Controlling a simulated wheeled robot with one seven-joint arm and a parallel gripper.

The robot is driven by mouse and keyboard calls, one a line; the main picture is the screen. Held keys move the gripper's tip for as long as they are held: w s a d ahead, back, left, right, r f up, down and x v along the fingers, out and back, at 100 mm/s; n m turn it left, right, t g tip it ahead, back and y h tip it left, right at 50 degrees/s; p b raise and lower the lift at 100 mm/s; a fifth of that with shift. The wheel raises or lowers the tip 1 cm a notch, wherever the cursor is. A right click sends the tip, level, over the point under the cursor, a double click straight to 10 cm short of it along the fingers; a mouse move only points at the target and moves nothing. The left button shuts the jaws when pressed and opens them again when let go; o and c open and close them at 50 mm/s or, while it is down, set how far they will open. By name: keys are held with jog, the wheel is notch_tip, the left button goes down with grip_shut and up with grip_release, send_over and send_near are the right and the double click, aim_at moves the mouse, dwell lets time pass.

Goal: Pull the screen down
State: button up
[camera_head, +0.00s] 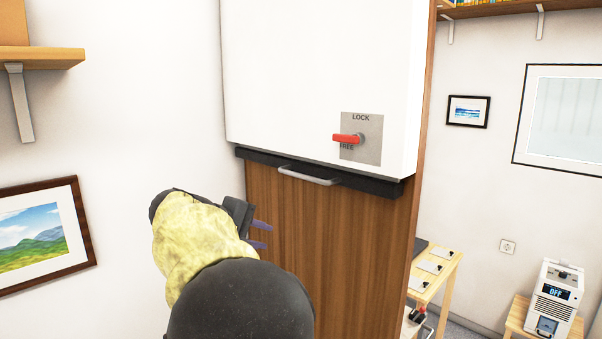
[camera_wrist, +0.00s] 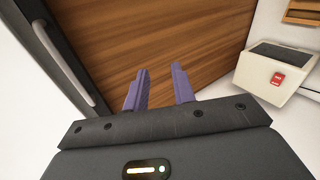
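The screen's black bottom bar (camera_head: 370,184) sits just under a white housing (camera_head: 300,60) on a wooden panel. A grey pull handle (camera_head: 310,177) is fixed to the bar; in the wrist view the handle (camera_wrist: 62,65) is at the upper left. A red lever (camera_head: 348,138) on a grey plate marked LOCK and FREE points left, near FREE. My gripper (camera_head: 262,235) is below and left of the handle, apart from it. In the wrist view its two purple fingers (camera_wrist: 160,90) are spread with nothing between them, facing the wood.
The wooden panel (camera_head: 330,250) below the bar is bare. A shelf (camera_head: 50,58) and a framed landscape (camera_head: 38,235) are on the left wall. At the right are a small wooden table (camera_head: 440,275) and a white device reading OFF (camera_head: 552,300).

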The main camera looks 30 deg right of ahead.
aim_at(300, 176)
jog(key=a+r+m+h, duration=0.1)
jog(key=a+r+h, duration=0.2)
jog(key=r, duration=1)
jog(key=shift+s+a+r+t+h, duration=0.15)
jog(key=shift+a+r+t+h, duration=0.1)
jog(key=shift+t+h, duration=0.2)
jog(key=p+x, duration=0.6)
jog(key=x, duration=1)
jog(key=shift+d+r, duration=0.1)
jog(key=shift+d, duration=0.25)
jog(key=shift+d+f+p, duration=0.2)
jog(key=shift+d+p, duration=0.1)
jog(key=shift+d, duration=0.1)
jog(key=shift+w+f, duration=0.1)
jog(key=shift+w, duration=0.2)
jog(key=shift+s+a, duration=0.1)
jog(key=shift+s, duration=0.15)
grip_shut()
